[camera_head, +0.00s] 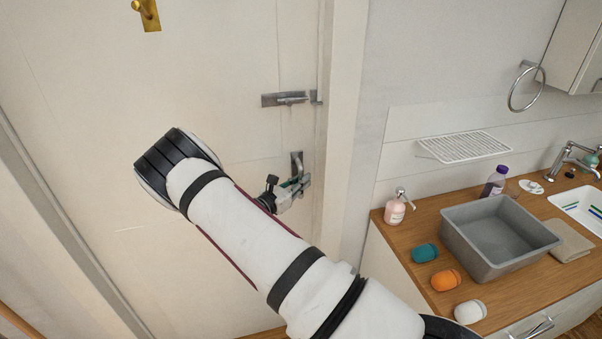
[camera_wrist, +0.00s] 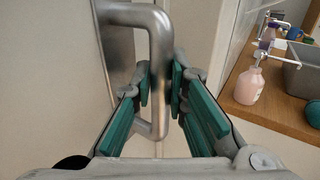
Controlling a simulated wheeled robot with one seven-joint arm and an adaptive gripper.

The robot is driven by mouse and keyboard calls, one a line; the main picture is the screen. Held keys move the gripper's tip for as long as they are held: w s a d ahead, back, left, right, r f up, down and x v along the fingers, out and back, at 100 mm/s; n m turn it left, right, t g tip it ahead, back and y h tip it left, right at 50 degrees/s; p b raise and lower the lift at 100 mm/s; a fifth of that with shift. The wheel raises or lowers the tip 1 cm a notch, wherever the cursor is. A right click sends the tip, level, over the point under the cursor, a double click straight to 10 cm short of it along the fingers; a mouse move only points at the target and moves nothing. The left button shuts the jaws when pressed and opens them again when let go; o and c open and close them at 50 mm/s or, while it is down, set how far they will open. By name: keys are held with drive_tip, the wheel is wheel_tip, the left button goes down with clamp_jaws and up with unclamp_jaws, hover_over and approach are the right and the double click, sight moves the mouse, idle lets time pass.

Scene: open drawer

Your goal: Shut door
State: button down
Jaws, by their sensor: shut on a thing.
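The pale door (camera_head: 90,130) fills the left of the head view, its right edge close beside the frame (camera_head: 345,130). I cannot tell whether a small gap remains there. A metal door handle (camera_head: 297,162) is low near that edge. In the wrist view the handle (camera_wrist: 157,42) is a bent metal bar, its upright part between my green finger pads. My gripper (camera_head: 293,186) is shut on this bar, and it also shows in the wrist view (camera_wrist: 161,88). My arm hides part of the door.
A metal latch (camera_head: 284,99) sits above the handle. At the right, a wooden counter (camera_head: 395,240) carries a grey basin (camera_head: 480,250), a pink soap bottle (camera_head: 395,210) and several small items. A wire rack (camera_head: 466,147) is on the wall.

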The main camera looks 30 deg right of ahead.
drive_tip(key=shift+s+a+f, duration=0.2)
drive_tip(key=shift+s+f, duration=0.05)
drive_tip(key=shift+s, duration=0.3)
drive_tip(key=c, duration=1.6)
unclamp_jaws()
drive_tip(key=shift+s+r, duration=0.1)
drive_tip(key=shift+r, duration=0.05)
drive_tip(key=shift+o, duration=0.2)
drive_tip(key=v, duration=1.2)
drive_tip(key=shift+r, duration=0.15)
